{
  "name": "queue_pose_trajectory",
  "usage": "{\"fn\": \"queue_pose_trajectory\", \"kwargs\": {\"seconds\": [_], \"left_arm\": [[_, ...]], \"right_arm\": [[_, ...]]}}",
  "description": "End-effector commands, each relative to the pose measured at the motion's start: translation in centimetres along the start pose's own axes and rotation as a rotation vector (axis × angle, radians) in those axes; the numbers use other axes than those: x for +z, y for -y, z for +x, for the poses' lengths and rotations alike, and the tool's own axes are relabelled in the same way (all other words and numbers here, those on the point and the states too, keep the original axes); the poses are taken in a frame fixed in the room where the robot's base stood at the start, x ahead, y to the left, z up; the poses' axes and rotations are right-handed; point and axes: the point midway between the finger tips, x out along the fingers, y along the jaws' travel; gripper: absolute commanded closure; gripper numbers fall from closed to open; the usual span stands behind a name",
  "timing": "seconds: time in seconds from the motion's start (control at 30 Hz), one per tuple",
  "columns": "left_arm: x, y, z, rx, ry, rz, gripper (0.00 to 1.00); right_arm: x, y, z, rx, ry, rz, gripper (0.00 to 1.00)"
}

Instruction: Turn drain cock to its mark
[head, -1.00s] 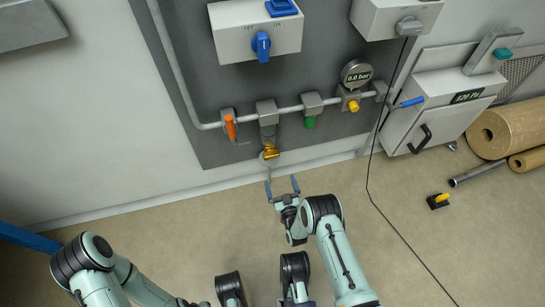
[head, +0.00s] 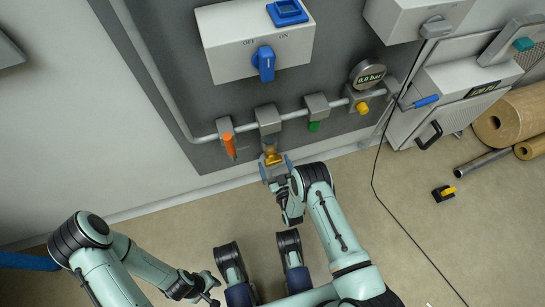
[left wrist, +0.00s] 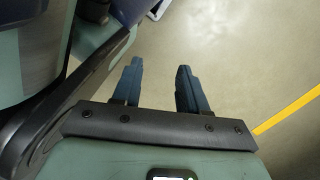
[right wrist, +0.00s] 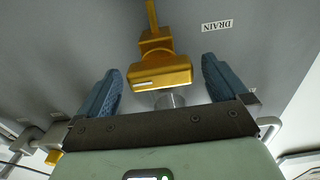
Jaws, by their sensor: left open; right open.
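The drain cock (head: 272,156) is a brass-coloured fitting under the grey pipe block on the wall panel. In the right wrist view the drain cock (right wrist: 160,70) shows a flat block-like end towards me, with a narrow stem beyond it. My right gripper (head: 277,168) is open just below the drain cock. In the right wrist view its blue fingers (right wrist: 162,72) stand either side of the cock, with gaps on both sides. My left gripper (head: 212,292) is open and empty, low over the floor.
An orange handle (head: 229,145), a green knob (head: 314,126) and a yellow knob (head: 362,107) sit along the same pipe. A gauge (head: 367,74) reads 0.0 bar. A black cable (head: 374,180) hangs to the right. The floor between my arms and the wall is clear.

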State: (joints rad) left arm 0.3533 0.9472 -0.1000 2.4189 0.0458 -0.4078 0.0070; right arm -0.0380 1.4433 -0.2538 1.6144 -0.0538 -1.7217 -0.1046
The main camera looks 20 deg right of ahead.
Motion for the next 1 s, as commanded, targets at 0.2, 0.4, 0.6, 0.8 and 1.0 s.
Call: {"fn": "queue_pose_trajectory", "kwargs": {"seconds": [0.2,0.4,0.6,0.8,1.0], "left_arm": [[-0.05,-0.04,-0.03,0.001,-0.002,0.001,0.57],[-0.05,-0.03,-0.03,0.001,-0.002,0.001,0.57],[-0.05,-0.02,-0.03,0.0,-0.002,0.0,0.57],[-0.24,-0.2,-0.21,0.004,-0.01,0.003,0.57],[-0.98,-0.84,-0.84,0.017,-0.04,0.013,0.57]], "right_arm": [[0.01,0.01,-0.12,0.0,0.0,0.0,0.0],[0.0,0.01,-0.1,0.0,0.0,0.0,0.29],[-0.01,0.0,-0.08,0.0,0.0,-0.001,0.56],[-0.05,0.02,-0.05,-0.001,-0.001,-0.026,0.56],[-0.13,0.02,-0.03,-0.002,-0.001,-0.12,0.56]]}}
